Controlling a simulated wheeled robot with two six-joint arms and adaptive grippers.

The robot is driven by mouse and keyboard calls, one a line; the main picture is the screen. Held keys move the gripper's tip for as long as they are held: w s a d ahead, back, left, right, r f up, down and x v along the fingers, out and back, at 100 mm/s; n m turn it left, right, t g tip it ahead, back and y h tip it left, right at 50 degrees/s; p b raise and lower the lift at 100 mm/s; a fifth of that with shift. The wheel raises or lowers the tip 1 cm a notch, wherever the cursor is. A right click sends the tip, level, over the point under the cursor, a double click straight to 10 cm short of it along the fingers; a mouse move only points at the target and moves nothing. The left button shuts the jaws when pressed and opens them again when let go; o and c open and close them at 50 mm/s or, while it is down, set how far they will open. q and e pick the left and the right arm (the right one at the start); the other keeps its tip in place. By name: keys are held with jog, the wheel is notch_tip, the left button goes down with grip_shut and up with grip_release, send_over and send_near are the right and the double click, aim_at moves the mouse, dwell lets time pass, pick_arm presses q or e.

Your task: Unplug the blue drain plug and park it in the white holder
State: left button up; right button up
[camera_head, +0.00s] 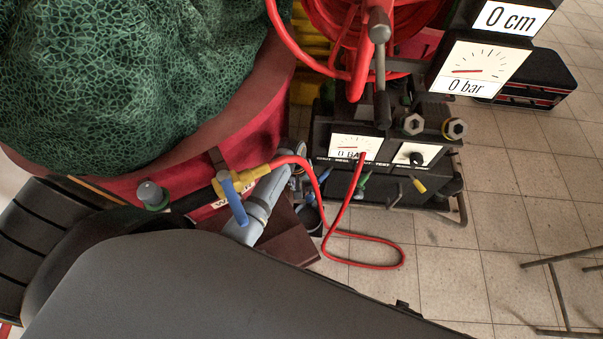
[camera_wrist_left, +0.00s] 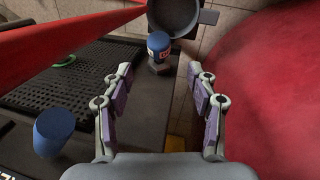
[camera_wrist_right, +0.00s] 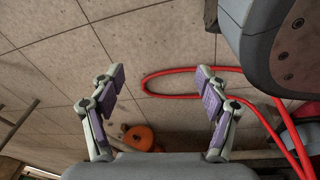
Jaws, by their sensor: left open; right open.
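A blue cap (camera_wrist_left: 158,42) with a red and white label stands on a fitting, ahead of my left gripper (camera_wrist_left: 160,70). A second blue cap (camera_wrist_left: 54,132) sits at the lower left of that view. I cannot tell surely which is the drain plug. My left gripper is open and empty, apart from both caps; in the head view it shows small and partly hidden (camera_head: 287,180) beside the red tub. My right gripper (camera_wrist_right: 156,75) is open and empty above the tiled floor. I cannot make out a white holder.
The red tub (camera_wrist_left: 272,85) lies close on the right in the left wrist view, with a dark cup (camera_wrist_left: 176,14) ahead. A red hose (camera_head: 385,243) loops over the floor near the gauge panel (camera_head: 355,148). A yellow valve (camera_head: 256,172) has a blue lever (camera_head: 234,202).

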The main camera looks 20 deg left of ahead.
aim_at(309, 194)
pick_arm(q)
jog(key=shift+d+f, duration=0.2)
jog(key=shift+f, duration=0.15)
jog(key=f+b, duration=0.1)
jog(key=f, duration=0.2)
jog(key=f+b, duration=0.1)
jog(key=shift+w+d+f+b, duration=0.15)
jog(key=shift+d+f+b, duration=0.15)
jog(key=shift+d, duration=0.05)
jog(key=shift+w+d+f+b, duration=0.15)
jog(key=shift+f+b, duration=0.25)
jog(key=shift+f, duration=0.65)
pick_arm(e)
jog(key=w+a+r, duration=0.1)
jog(key=w+r, duration=0.2)
jog(key=w, duration=0.1)
jog(key=shift+w+a+r, duration=0.2)
jog(key=shift+w+a, duration=0.1)
jog(key=shift+w, duration=0.1)
pick_arm(q)
grip_shut()
pick_arm(e)
jog(key=shift+r, duration=0.1)
